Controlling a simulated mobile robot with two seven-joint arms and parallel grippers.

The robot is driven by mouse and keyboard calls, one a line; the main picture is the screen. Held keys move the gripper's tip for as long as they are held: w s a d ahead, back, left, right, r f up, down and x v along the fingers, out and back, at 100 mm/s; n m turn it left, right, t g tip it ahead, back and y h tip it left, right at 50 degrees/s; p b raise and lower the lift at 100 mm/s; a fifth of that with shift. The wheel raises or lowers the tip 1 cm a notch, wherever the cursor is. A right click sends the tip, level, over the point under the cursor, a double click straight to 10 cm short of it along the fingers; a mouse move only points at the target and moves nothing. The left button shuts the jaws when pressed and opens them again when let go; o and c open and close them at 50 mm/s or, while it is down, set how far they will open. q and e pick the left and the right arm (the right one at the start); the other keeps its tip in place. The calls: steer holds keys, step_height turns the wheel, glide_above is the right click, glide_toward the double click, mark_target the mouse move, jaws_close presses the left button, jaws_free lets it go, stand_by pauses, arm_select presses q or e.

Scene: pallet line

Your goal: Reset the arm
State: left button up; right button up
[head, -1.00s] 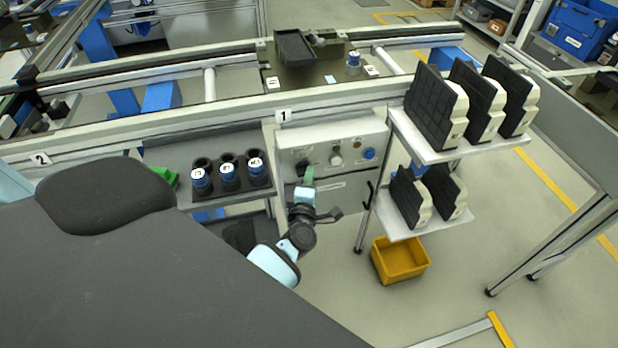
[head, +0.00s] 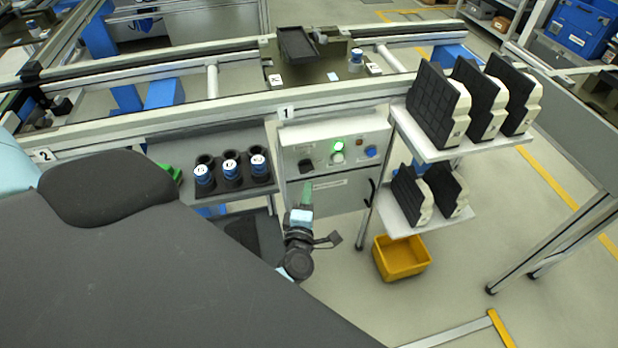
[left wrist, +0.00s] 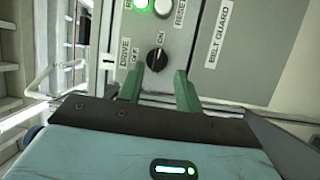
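The grey control panel (head: 318,158) stands below the rail by the sign 1. It carries a black rotary knob (head: 305,166), a lit green button (head: 338,147) and a blue button (head: 371,151). My left gripper (head: 307,188) is in front of the panel, below the knob. In the left wrist view the green fingers (left wrist: 159,80) are apart, with nothing between them. The knob (left wrist: 157,60) shows just beyond their tips, its white mark pointing up toward ON. The "RESET" label shows at the top, its button cut off. My right gripper is not in view.
A rack with several blue-capped cylinders (head: 231,169) is left of the panel. Shelves with black-and-white units (head: 437,104) stand on the right, above a yellow bin (head: 401,258). The floor right of the bin is mostly clear.

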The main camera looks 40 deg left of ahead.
arm_select(q)
steer(key=shift+s+d, duration=0.1)
steer(key=shift+s, duration=0.1)
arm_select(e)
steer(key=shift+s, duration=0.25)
